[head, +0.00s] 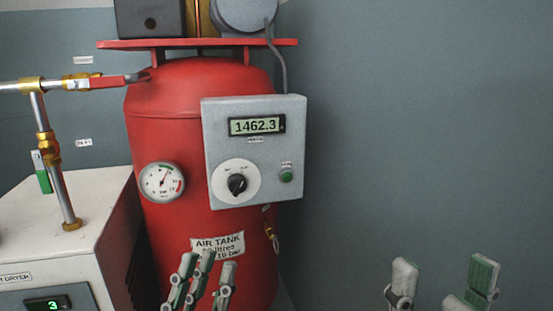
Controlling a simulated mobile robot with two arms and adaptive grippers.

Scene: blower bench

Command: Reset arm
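My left gripper (206,268) is at the bottom of the head view, in front of the lower part of the red air tank (170,110). Its grey and green fingers point up and stand apart, with nothing seen between them. My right gripper (443,275) is at the bottom right, in front of the plain wall. Its fingers are wide apart and empty. The lower parts of both grippers are cut off by the picture edge.
A grey control box (220,130) on the tank reads 1462.3, with a black knob (237,184) and a green button (286,175). A pressure gauge (162,182) is beside it. A white air dryer (95,200) and a red-handled pipe valve (105,82) are left. The right side is clear.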

